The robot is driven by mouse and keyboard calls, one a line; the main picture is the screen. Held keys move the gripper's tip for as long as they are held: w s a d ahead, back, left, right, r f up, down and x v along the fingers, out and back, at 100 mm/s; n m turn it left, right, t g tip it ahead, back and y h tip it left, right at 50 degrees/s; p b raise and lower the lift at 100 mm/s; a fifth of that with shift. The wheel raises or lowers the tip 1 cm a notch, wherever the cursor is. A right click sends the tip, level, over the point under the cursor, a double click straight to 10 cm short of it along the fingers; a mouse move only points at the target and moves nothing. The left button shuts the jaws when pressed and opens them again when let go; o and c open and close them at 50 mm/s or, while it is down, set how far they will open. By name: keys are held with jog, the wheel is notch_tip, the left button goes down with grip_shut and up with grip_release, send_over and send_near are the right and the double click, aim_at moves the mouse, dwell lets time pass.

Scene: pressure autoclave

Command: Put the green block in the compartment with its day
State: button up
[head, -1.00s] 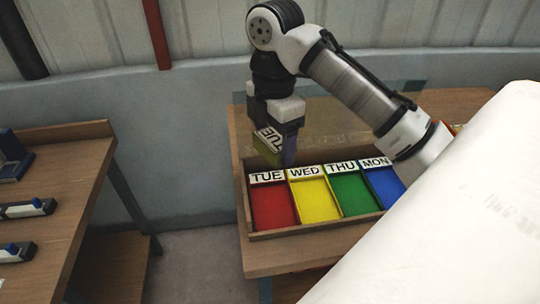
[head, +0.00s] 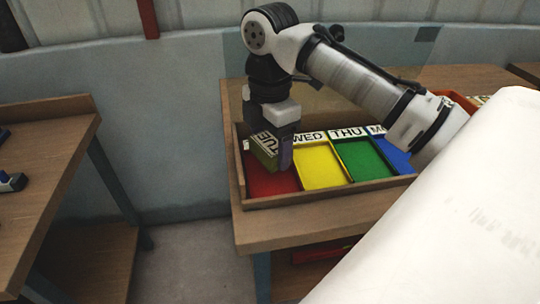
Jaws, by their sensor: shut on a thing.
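My gripper (head: 281,153) is shut on the green block (head: 264,157), which carries a white label reading TUE and is tilted. The block is over the back part of the red compartment (head: 272,184); I cannot tell whether it touches the floor of it. The gripper and block hide most of that compartment's label. To the right are the yellow compartment (head: 321,168) labelled WED, the green compartment (head: 363,160) labelled THU, and the blue compartment (head: 395,157), its label partly hidden by my arm. All sit in a wooden tray (head: 330,192).
The tray stands on a wooden table (head: 262,231). Another wooden table (head: 40,150) is at the left, with a gap of floor between. An orange-rimmed container (head: 459,101) shows partly behind my arm. A large white surface covers the lower right.

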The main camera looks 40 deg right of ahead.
aim_at(270, 143)
notch_tip(270, 143, down, 4)
jog(key=b, duration=0.4)
jog(key=shift+f, duration=0.1)
jog(key=o, duration=1)
notch_tip(270, 143, up, 12)
jog(key=shift+r+p, duration=0.1)
jog(key=shift+p, duration=1)
